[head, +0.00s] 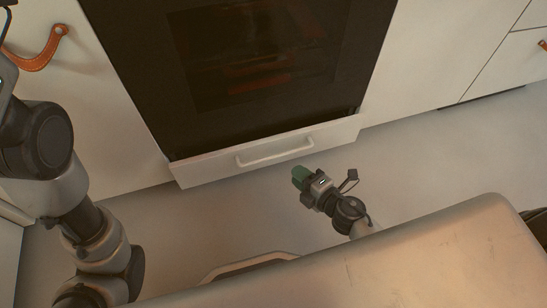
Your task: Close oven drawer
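The oven drawer (212,168) is a low white front with a white bar handle (275,150), below the dark oven. It stands pulled out a little, with a dark gap showing along its top edge. My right gripper (300,176), with green fingertips, is just in front of the drawer, below and right of the handle. It appears apart from the handle; whether it touches the front is unclear. Its fingers look close together, but I cannot tell whether they are open or shut. My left arm rises along the left edge, and its gripper is out of the picture.
The oven door (150,70) with its dark glass is above the drawer. White cabinets flank it; the left one has a brown leather pull (42,55). The pale floor (440,150) is clear to the right of the drawer.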

